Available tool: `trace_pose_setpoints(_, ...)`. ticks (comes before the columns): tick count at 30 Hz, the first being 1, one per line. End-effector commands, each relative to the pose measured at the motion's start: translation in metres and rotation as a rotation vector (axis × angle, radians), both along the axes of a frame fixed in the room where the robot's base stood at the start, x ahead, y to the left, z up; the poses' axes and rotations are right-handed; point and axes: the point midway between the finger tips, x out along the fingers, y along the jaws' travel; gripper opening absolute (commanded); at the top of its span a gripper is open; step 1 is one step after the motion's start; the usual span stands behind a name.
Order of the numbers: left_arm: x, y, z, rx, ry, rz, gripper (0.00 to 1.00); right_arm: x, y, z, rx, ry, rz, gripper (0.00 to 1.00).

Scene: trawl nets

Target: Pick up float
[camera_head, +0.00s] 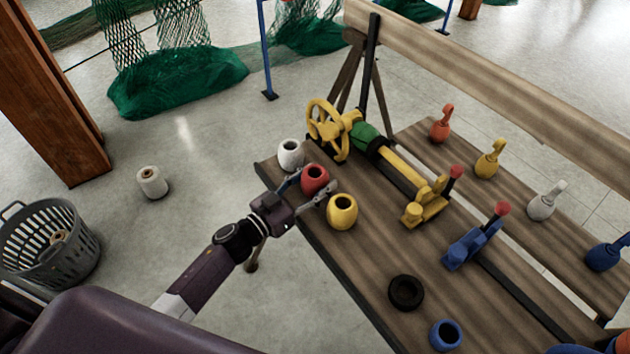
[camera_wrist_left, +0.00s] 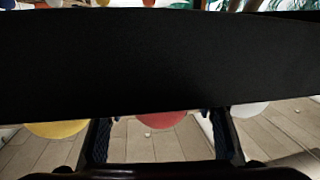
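A red float (camera_head: 315,178) with a dark hole in its top sits at the near-left edge of a wooden bench. A white float (camera_head: 291,154) is behind it and a yellow float (camera_head: 342,211) in front of it. My left gripper (camera_head: 311,186) is at the red float, with one finger on each side of it. In the left wrist view the fingers stand apart, with the red float (camera_wrist_left: 161,119) between them and visible gaps at its sides. A wide black shape hides most of that view. My right gripper is not in view.
The wooden bench (camera_head: 370,255) also holds a yellow-and-green crank device (camera_head: 365,140), a blue clamp (camera_head: 473,243), a black ring (camera_head: 406,292) and a blue float (camera_head: 446,335). Colored floats with stems stand on the rear plank. A grey basket (camera_head: 75,255) stands on the floor.

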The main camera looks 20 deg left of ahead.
Motion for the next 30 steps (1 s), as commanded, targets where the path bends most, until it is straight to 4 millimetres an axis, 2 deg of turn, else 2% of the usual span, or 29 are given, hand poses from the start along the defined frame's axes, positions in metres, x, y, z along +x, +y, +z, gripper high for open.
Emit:
trace_pose_setpoints(1, 0.000, 0.000, 0.000, 0.000, 0.000, 0.000, 0.44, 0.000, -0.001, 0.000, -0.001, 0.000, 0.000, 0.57)
trace_pose_setpoints(6, 0.000, 0.000, 0.000, 0.000, 0.000, 0.000, 0.25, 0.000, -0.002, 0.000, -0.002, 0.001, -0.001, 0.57)
trace_pose_setpoints(14, 0.000, 0.000, 0.002, 0.000, -0.001, 0.000, 0.25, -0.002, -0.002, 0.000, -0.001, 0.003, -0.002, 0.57)
trace_pose_setpoints(19, 0.000, 0.001, 0.012, 0.003, -0.003, -0.001, 0.25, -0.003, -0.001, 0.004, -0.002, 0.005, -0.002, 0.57)
trace_pose_setpoints(23, -0.001, 0.000, 0.036, 0.003, -0.004, -0.004, 0.25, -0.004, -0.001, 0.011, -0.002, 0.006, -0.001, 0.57)
trace_pose_setpoints(30, 0.000, 0.000, 0.106, 0.006, -0.007, -0.006, 0.25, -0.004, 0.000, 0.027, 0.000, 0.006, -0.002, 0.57)
